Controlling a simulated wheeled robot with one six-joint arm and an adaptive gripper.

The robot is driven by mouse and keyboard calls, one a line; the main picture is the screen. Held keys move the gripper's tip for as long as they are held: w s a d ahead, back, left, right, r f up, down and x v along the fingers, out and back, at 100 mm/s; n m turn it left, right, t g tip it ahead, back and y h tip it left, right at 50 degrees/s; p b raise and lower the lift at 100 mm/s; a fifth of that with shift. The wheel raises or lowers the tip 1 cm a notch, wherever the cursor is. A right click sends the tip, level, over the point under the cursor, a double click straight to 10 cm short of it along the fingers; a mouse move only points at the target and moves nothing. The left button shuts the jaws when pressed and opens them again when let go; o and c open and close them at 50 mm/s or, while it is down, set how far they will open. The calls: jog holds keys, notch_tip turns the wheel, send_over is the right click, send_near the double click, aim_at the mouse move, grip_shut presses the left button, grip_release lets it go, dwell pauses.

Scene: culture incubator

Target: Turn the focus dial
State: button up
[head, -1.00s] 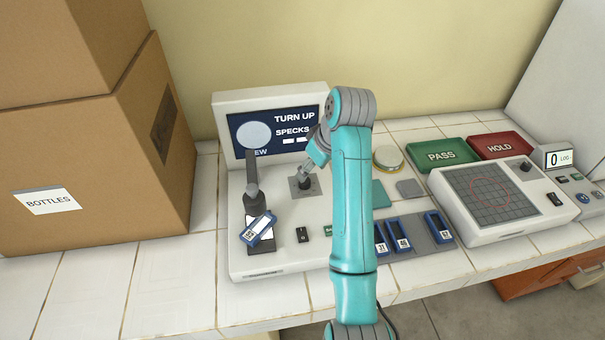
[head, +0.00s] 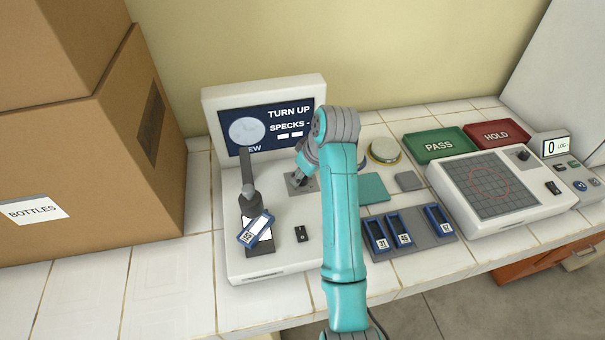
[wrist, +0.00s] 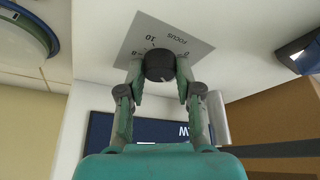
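The focus dial (wrist: 159,65) is a dark round knob on a grey plate (wrist: 158,38) marked FOCUS, with numbers around it, in the wrist view. My gripper (wrist: 159,69) has one finger on each side of the dial, and both fingertips appear to touch its sides. In the head view my gripper (head: 300,179) is low over the plate (head: 311,187), and the dial is mostly hidden by it. The screen (head: 270,127) behind reads TURN UP and SPECKS, with a pale round picture at its left, partly covered.
A microscope-like post (head: 249,197) with a blue-framed slide (head: 255,229) stands left of my arm. To the right are a slide rack (head: 440,238), a green PASS tray (head: 441,145), a red HOLD tray (head: 497,133) and a gridded console (head: 485,185). Cardboard boxes (head: 100,165) fill the left.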

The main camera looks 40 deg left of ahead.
grip_shut()
jog(key=shift+s+m+t+h, duration=0.1)
jog(key=shift+m+t+h, duration=0.25)
jog(key=shift+m, duration=1)
jog(key=shift+s+m+t+h, duration=0.15)
jog(key=shift+m+t, duration=0.4)
jog(key=shift+m, duration=0.8)
jog(key=shift+w, duration=0.1)
jog(key=o, duration=1)
grip_release()
jog(key=shift+c, duration=0.2)
jog(key=shift+v, duration=3.65)
